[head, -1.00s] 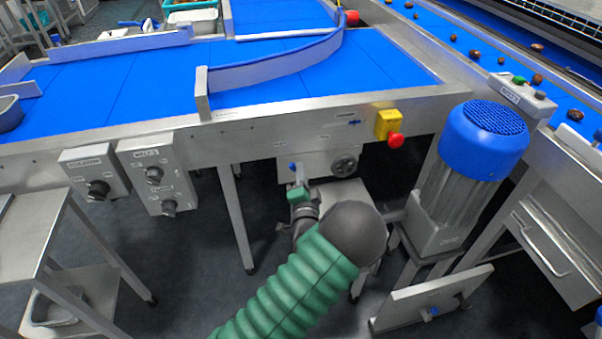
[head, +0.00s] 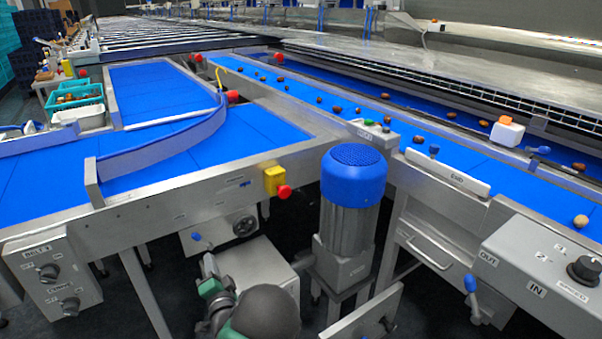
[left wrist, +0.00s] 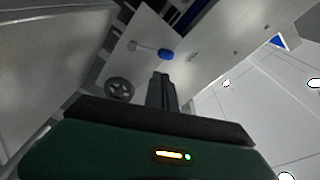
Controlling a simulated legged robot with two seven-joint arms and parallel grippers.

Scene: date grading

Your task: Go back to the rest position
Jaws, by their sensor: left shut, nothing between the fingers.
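My left gripper (head: 212,289) is low in the head view, below the front frame of the blue belt (head: 150,185) and left of the blue-capped motor (head: 352,205). It is partly hidden behind my own dark wrist joint. In the left wrist view its fingers (left wrist: 162,88) are together and hold nothing. They point toward a metal panel with a blue-tipped lever (left wrist: 166,54) and a dark handwheel (left wrist: 119,90); I cannot tell the gap to them. My right gripper is in neither view.
A yellow box with a red stop button (head: 276,181) juts from the belt frame. A control box (head: 52,275) hangs at the left. Several dates lie on the right-hand belt (head: 335,107). A panel marked IN and OUT (head: 535,275) stands at the right. Dark floor shows below.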

